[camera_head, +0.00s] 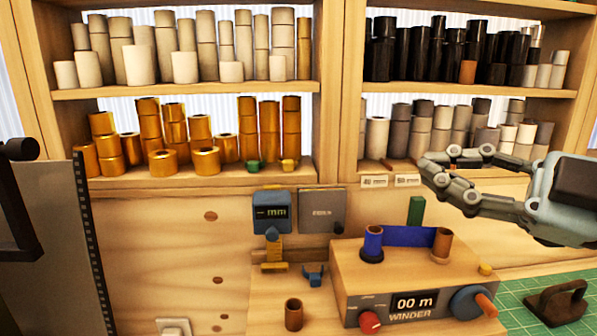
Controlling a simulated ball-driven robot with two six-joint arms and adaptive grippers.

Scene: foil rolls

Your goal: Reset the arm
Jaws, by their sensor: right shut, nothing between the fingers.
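My right gripper (430,168) comes in from the right edge, in front of the shelf unit and above the right end of the winder. Its two grey jointed fingers bow outward and their tips come together at the left. It is shut and holds nothing. My left gripper is not in view. The winder (375,289) is a wooden box with a display reading "00 m", a red knob and a blue crank wheel. A blue foil strip (410,236) stretches between two spindles on top of it.
The wooden shelf unit (200,186) holds several white, gold, black and grey rolls. A brown core (293,314) stands on the bench. A green mat (515,312) lies at the right. A dark-edged panel (50,235) blocks the left.

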